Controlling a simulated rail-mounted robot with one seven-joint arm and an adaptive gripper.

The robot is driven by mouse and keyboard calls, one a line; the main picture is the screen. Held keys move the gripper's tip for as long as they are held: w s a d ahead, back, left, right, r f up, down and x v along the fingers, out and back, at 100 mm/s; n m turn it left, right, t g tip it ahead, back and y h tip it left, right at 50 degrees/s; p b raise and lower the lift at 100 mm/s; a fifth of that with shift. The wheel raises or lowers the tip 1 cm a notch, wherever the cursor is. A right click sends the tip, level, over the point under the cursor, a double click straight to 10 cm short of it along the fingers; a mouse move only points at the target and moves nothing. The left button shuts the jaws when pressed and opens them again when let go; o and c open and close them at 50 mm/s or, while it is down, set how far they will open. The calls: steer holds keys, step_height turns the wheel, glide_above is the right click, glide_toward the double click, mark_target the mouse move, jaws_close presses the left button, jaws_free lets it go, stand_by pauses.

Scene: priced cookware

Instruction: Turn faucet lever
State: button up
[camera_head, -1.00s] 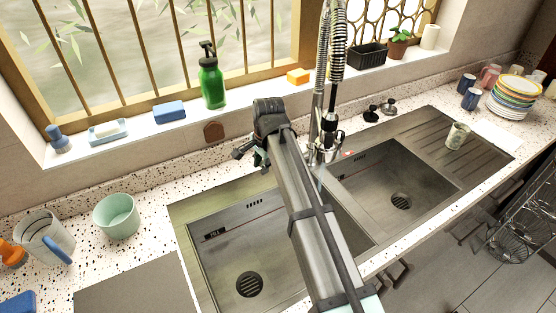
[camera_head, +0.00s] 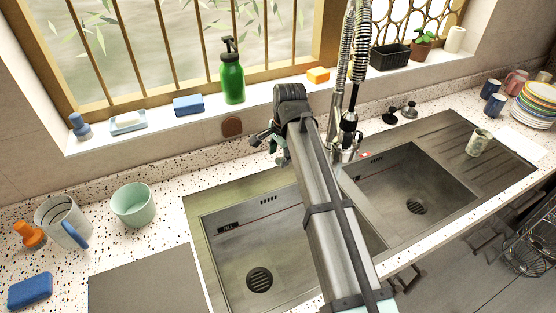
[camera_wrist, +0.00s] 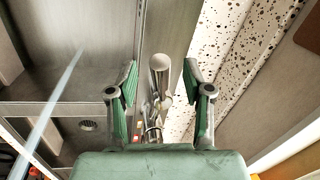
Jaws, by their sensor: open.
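The chrome faucet with a coiled spring hose (camera_head: 345,60) stands behind the divide between the two sink basins. Its base (camera_head: 346,152) is just right of my arm. My gripper (camera_head: 270,145) is left of the faucet, partly hidden behind my own wrist. In the wrist view my gripper (camera_wrist: 160,75) is open, with green-padded fingers apart. A chrome cylindrical faucet part (camera_wrist: 160,68) shows between the fingers, with no visible contact. I cannot tell whether it is the lever. A small red mark (camera_head: 365,154) shows by the faucet base.
A green soap bottle (camera_head: 232,80), blue sponge (camera_head: 188,105) and orange sponge (camera_head: 318,75) sit on the sill. Black stoppers (camera_head: 390,117) stand right of the faucet. A pale streak (camera_wrist: 55,100) crosses the wrist view.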

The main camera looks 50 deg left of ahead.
step_height(320, 180, up, 8)
steer(key=d, duration=0.1)
steer(key=shift+d+r, duration=0.15)
steer(key=shift+d, duration=0.15)
